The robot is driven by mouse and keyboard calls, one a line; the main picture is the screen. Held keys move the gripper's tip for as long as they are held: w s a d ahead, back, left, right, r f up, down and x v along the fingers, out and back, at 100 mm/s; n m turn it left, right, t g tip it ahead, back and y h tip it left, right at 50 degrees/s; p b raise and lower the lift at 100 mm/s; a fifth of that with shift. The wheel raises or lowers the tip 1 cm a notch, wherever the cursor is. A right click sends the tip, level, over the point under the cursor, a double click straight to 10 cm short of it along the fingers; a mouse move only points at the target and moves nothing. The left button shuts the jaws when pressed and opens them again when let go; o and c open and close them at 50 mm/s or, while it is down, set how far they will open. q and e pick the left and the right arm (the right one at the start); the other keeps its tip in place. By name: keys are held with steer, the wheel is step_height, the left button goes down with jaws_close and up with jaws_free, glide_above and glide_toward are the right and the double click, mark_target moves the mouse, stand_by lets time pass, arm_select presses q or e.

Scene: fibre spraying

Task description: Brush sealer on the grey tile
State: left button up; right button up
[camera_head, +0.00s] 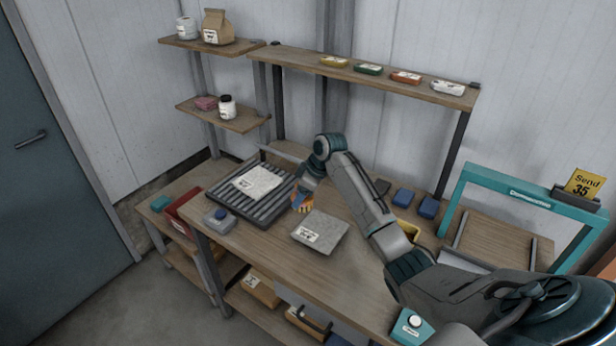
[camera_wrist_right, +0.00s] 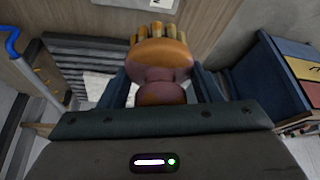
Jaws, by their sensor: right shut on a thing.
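The grey tile (camera_head: 325,232), with a white label at its left corner, lies flat on the wooden bench, right of the slatted rack. My right gripper (camera_head: 303,194) is above the bench between the rack and the tile, to the tile's upper left. In the right wrist view my right gripper (camera_wrist_right: 162,88) is shut on a brush with a rounded orange-brown handle (camera_wrist_right: 161,58) and pale bristles pointing away. The brush looks orange and blue in the head view and is apart from the tile in the picture. My left gripper is out of view.
A pale labelled slab (camera_head: 258,182) lies on the slatted rack (camera_head: 222,197). A grey container with a blue top (camera_head: 220,220) stands at the front left. Blue blocks (camera_head: 428,207) and a yellow bin (camera_head: 408,230) are at the right. Bench in front of the tile is clear.

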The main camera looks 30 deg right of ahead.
mark_target(308, 198)
steer(key=d, duration=0.2)
steer(key=shift+w+d+r, duration=0.4)
steer(key=shift+f+b, duration=0.35)
steer(key=shift+b, duration=0.1)
step_height(308, 198, down, 4)
steer(key=b, duration=0.3)
steer(key=shift+w+b, duration=0.1)
steer(key=shift+b, duration=0.3)
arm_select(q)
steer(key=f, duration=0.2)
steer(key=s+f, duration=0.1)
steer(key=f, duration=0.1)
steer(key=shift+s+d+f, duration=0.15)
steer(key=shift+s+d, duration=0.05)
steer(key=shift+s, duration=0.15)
